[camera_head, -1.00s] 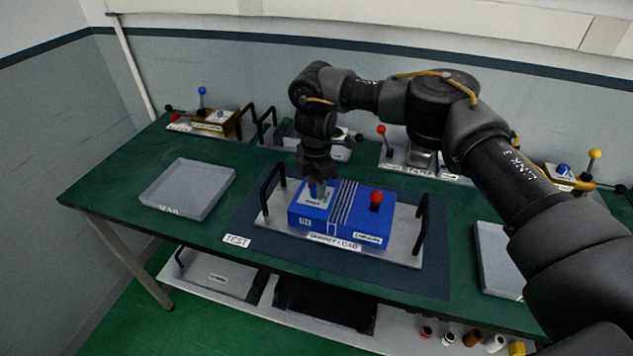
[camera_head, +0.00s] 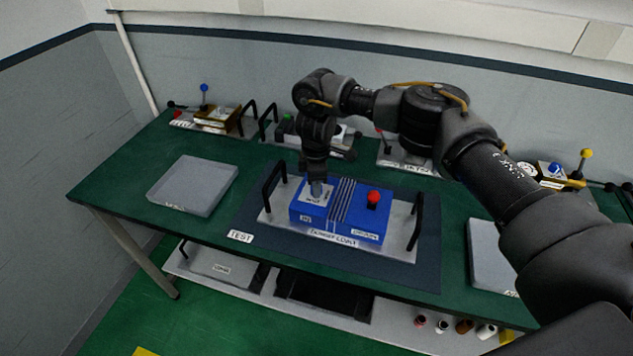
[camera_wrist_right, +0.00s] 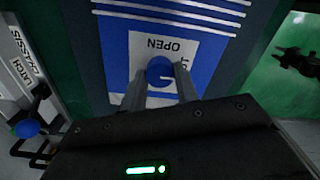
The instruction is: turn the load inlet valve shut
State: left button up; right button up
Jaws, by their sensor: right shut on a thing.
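The blue load box, labelled as a dummy load, stands on a grey plate (camera_head: 400,247) in the middle of the bench. Its load inlet valve is a small blue knob (camera_wrist_right: 160,70) on a white label plate (camera_wrist_right: 190,48) where "OPEN" reads upside down in the right wrist view. A white mark shows on the knob. My right gripper (camera_head: 316,190) points down at the valve from above. Its two fingers (camera_wrist_right: 160,85) are shut on the knob, one on each side. The knob is mostly hidden in the head view. My left gripper is not in the head view.
A red knob (camera_head: 373,197) stands on the same box, right of the valve. Black handles (camera_head: 274,187) rise at both ends of the plate. A grey tray (camera_head: 193,186) lies left, another (camera_head: 490,257) right. Other fixtures line the back of the bench.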

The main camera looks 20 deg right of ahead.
jog(key=o, duration=1)
jog(key=shift+c, duration=0.2)
notch_tip(320, 180, up, 11)
jog(key=b, duration=0.1)
jog(key=shift+f, duration=0.1)
